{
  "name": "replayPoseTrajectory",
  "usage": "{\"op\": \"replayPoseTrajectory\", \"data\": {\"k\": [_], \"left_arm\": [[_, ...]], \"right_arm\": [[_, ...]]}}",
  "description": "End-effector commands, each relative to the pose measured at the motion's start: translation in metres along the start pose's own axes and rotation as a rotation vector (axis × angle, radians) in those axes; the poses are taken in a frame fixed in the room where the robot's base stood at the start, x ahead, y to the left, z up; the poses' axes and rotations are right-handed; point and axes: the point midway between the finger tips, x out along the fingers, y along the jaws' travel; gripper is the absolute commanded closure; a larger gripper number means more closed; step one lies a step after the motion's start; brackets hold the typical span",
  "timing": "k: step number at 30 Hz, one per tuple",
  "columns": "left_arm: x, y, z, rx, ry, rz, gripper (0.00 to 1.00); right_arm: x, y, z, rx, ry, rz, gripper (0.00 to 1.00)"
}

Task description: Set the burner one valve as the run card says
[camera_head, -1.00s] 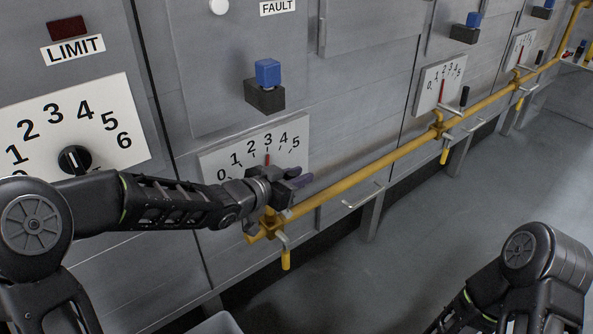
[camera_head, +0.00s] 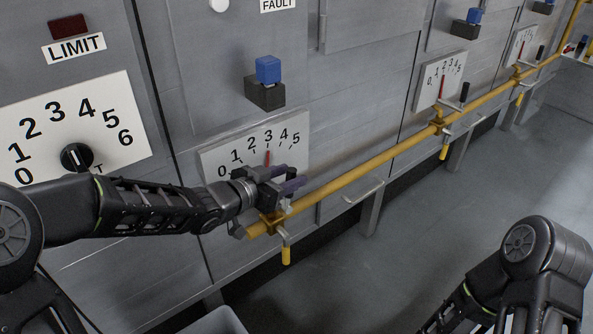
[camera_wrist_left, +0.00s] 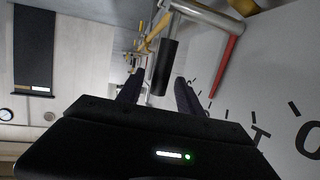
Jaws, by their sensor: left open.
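The nearest valve dial (camera_head: 215,158), marked 0 to 5, is on the grey panel at centre left, with its red pointer (camera_head: 268,158) at about 3. The pointer also shows in the wrist view (camera_wrist_left: 224,66). My left gripper (camera_head: 294,182) is open in front of the dial's lower right, just above the yellow pipe. In the wrist view, the valve's black lever grip (camera_wrist_left: 166,68) lies between the two open fingers (camera_wrist_left: 157,92), with no clear contact. In the head view the gripper hides this grip. My right gripper is out of view. I see no run card.
The yellow gas pipe (camera_head: 345,183) runs along the panels to the far right, past further valve dials (camera_head: 440,82). A blue-topped switch block (camera_head: 267,82) juts out above. A LIMIT dial (camera_head: 76,157) is at left. The floor (camera_head: 420,220) at right is clear.

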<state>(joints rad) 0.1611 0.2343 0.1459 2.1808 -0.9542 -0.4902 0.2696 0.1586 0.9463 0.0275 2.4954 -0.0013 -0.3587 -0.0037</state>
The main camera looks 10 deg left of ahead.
Motion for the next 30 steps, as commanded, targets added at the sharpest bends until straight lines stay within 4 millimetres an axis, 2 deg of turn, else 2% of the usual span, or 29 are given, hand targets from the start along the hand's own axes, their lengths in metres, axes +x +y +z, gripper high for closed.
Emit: {"op": "replayPoseTrajectory", "data": {"k": [3, 8, 23, 26, 29, 30], "left_arm": [[-0.021, -0.001, -0.002, -0.001, 0.0, -0.003, 0.57], [-0.036, -0.001, -0.001, 0.0, 0.001, -0.001, 0.57], [-0.038, 0.0, 0.001, -0.001, -0.001, 0.0, 0.57], [-0.036, 0.0, 0.007, -0.017, -0.011, -0.001, 0.57], [-0.032, 0.002, 0.027, -0.061, -0.043, -0.006, 0.57], [-0.029, 0.003, 0.04, -0.089, -0.063, -0.009, 0.57]], "right_arm": [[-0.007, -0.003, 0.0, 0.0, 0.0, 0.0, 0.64], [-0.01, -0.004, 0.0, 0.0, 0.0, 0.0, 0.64], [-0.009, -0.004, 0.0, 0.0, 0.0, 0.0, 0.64], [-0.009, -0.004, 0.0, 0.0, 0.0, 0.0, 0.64], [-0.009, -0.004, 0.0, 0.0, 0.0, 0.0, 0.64], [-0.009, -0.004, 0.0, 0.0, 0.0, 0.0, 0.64]]}}
